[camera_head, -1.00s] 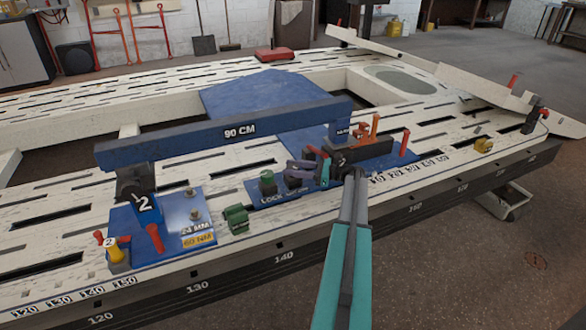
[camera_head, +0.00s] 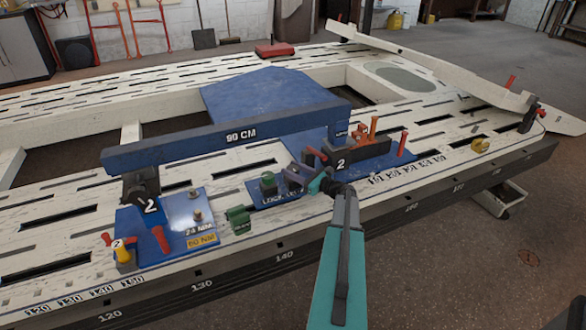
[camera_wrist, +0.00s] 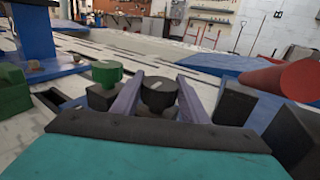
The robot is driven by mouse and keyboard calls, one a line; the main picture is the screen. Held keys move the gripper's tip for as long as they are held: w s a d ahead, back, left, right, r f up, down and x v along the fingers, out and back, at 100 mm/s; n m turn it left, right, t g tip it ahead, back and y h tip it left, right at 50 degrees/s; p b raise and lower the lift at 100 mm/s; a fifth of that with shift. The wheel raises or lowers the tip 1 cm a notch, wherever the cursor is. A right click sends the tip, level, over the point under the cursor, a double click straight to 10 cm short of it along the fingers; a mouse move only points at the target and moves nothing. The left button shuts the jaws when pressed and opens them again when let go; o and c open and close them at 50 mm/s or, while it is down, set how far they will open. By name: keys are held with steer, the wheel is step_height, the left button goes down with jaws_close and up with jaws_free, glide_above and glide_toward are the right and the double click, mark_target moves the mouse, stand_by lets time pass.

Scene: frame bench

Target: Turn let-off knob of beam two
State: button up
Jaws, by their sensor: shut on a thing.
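The let-off knob (camera_wrist: 158,92) is a dark, round knob with a pale mark on its top, seen in the wrist view. My gripper's two purple-grey fingers (camera_wrist: 160,100) stand either side of it, shut on it. In the head view my gripper (camera_head: 297,172) is over the right part of the small blue plate (camera_head: 258,200) on the bench, and hides most of the knob and its label. A green knob (camera_head: 267,180) marked LOCK stands just left; it also shows in the wrist view (camera_wrist: 106,72). Beam two (camera_head: 230,138) is the long blue bar behind, marked 90 CM.
A blue post marked 2 (camera_head: 150,208) and a green block (camera_head: 238,218) stand left of my gripper. A dark block marked 2 (camera_head: 358,160) with orange and red pegs is close on the right. The slotted bench top (camera_head: 60,240) is otherwise mostly clear near the front edge.

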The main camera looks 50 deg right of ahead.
steer(key=shift+m+h, duration=0.3)
steer(key=shift+h, duration=0.2)
steer(key=o, duration=1.1)
steer(key=shift+c, duration=0.2)
steer(key=s+p, duration=0.2)
steer(key=s, duration=1.1)
steer(key=shift+s+d, duration=0.4)
steer(key=shift+d, duration=0.05)
steer(key=shift+f, duration=0.1)
